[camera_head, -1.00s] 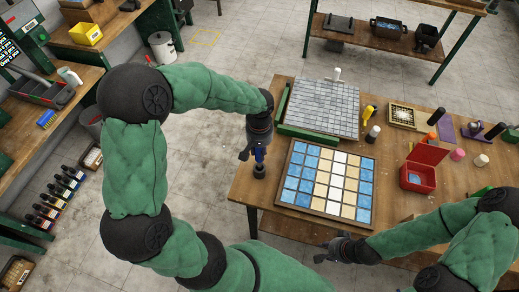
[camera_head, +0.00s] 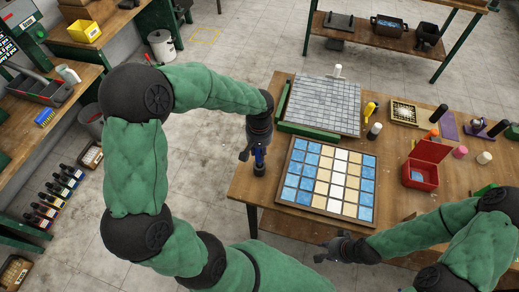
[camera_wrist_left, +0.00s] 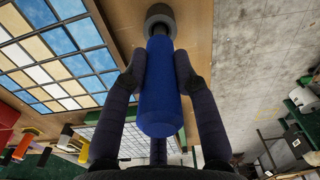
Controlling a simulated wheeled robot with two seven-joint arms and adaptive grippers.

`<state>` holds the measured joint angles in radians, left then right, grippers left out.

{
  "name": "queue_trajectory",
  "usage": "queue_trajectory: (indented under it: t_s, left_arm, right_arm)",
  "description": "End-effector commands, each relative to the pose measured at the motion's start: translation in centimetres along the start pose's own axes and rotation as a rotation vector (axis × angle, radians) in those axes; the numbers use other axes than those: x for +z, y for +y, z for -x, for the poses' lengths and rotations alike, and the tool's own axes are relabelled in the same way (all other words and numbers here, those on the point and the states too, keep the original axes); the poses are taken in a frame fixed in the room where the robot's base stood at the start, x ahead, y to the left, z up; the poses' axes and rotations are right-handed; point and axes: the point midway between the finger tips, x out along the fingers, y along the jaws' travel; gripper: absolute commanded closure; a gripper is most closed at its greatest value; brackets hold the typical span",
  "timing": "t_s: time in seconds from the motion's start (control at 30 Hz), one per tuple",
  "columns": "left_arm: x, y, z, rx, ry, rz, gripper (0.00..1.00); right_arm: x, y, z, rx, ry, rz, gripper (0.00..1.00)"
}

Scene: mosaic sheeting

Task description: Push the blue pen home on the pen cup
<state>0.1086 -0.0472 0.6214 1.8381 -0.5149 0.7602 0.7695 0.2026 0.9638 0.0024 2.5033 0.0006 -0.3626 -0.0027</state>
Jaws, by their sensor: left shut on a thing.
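My left gripper (camera_head: 257,154) is shut on the blue pen (camera_wrist_left: 160,85), one finger on each side of its thick barrel. The pen (camera_head: 259,157) points down and looks about upright. The pen cup (camera_head: 259,171) is a small dark grey cup near the left edge of the table, right under the pen. In the left wrist view, the narrow end of the pen meets the round grey cup (camera_wrist_left: 159,14). How deep the tip sits in it is hidden. My right gripper (camera_head: 340,248) is by the table's front edge, clear of the pen; its fingers are too small to judge.
A framed panel of blue, cream and white tiles (camera_head: 326,181) lies just right of the cup. A grey mosaic sheet (camera_head: 322,104) lies behind it. An open red box (camera_head: 420,176) and several small bottles stand further right. The table's left edge is close to the cup.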

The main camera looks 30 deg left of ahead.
Motion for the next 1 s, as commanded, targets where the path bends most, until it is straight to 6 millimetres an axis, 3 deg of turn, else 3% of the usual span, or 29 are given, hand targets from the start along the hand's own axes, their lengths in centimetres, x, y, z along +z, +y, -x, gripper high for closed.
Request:
queue_trajectory:
  t_s: [1.0]
  left_arm:
    - [0.0,0.0,-2.7,0.0,0.001,0.0,1.0]
  right_arm:
    - [-0.1,0.8,-2.1,0.0,0.0,0.0,0.7]
